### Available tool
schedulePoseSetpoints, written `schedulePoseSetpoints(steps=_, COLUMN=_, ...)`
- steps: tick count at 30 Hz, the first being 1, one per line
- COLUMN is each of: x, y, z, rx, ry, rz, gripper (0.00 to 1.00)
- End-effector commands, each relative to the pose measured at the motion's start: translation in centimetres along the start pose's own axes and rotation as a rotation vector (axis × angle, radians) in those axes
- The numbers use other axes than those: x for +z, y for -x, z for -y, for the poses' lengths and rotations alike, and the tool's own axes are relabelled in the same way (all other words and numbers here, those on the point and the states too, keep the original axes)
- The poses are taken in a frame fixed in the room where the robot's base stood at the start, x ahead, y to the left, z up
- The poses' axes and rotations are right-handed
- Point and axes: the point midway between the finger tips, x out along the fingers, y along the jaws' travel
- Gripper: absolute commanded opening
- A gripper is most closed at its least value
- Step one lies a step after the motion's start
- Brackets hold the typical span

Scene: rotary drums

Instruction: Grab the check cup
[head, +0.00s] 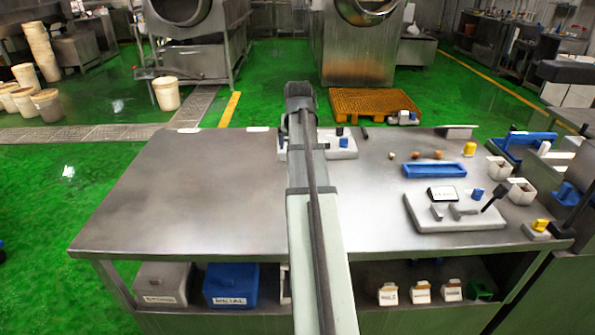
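My arm reaches from the bottom middle out over the steel table (190,195), and my gripper (299,97) is at its far end, near the table's back edge. Its fingers are too small and dark to tell open from shut. No cup can be clearly read as the check cup. Two white cup-like containers stand at the right edge, a rear one (498,168) and a front one (521,192), both with dark insides. The front one seems to bear a label that I cannot read. My gripper is far to their left.
A blue tray (434,171) and a pale fixture board (455,214) with a black lever lie on the right half. Another board (340,147) is partly behind my arm. Small brown pieces and a yellow part (470,149) stand at the back. The left half is clear.

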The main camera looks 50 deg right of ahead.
Motion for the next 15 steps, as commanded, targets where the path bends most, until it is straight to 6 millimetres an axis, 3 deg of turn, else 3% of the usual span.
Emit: schedulePoseSetpoints(steps=15, x=0.0, y=-6.8, z=-0.1, rx=0.001, ry=0.0, rz=0.003, gripper=0.92)
